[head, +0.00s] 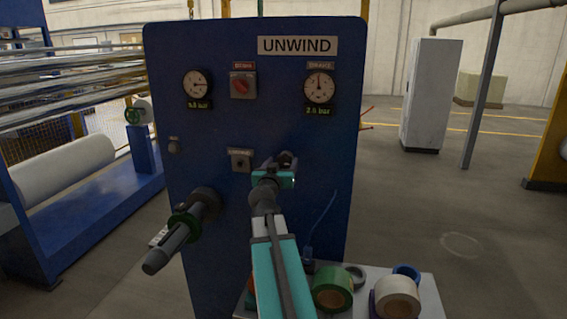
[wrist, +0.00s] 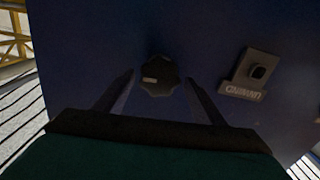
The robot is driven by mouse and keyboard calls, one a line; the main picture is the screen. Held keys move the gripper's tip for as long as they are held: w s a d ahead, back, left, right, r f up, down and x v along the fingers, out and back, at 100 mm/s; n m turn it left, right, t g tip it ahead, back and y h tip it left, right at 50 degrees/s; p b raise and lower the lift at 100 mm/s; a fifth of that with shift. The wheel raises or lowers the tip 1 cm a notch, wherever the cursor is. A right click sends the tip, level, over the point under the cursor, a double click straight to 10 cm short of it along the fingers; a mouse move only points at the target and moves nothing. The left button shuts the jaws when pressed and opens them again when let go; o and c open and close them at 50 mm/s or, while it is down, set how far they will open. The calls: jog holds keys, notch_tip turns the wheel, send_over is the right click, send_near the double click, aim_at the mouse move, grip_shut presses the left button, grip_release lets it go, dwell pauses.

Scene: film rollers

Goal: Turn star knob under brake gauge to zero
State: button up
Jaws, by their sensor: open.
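The brake gauge (head: 319,87) is a round white dial at the upper right of the blue panel, with a small display under it that seems to read about 2 bar. The dark star knob (head: 287,158) is on the panel below it, partly hidden by my gripper (head: 282,168). In the wrist view the black star knob (wrist: 159,76) has a pale mark on its face. My gripper (wrist: 161,80) is open there, one finger on each side of the knob. Gaps show beside both fingertips, and I cannot tell whether they reach the knob's depth.
A selector switch (head: 241,161) with a label is left of the knob. A red switch (head: 242,85) and another gauge (head: 197,84) are higher up. A dark shaft (head: 180,232) sticks out at the lower left. Tape rolls (head: 333,288) stand on a table (head: 430,296) below.

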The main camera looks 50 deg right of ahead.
jog(key=shift+c, duration=0.2)
jog(key=c, duration=1)
jog(key=shift+d+r, duration=0.1)
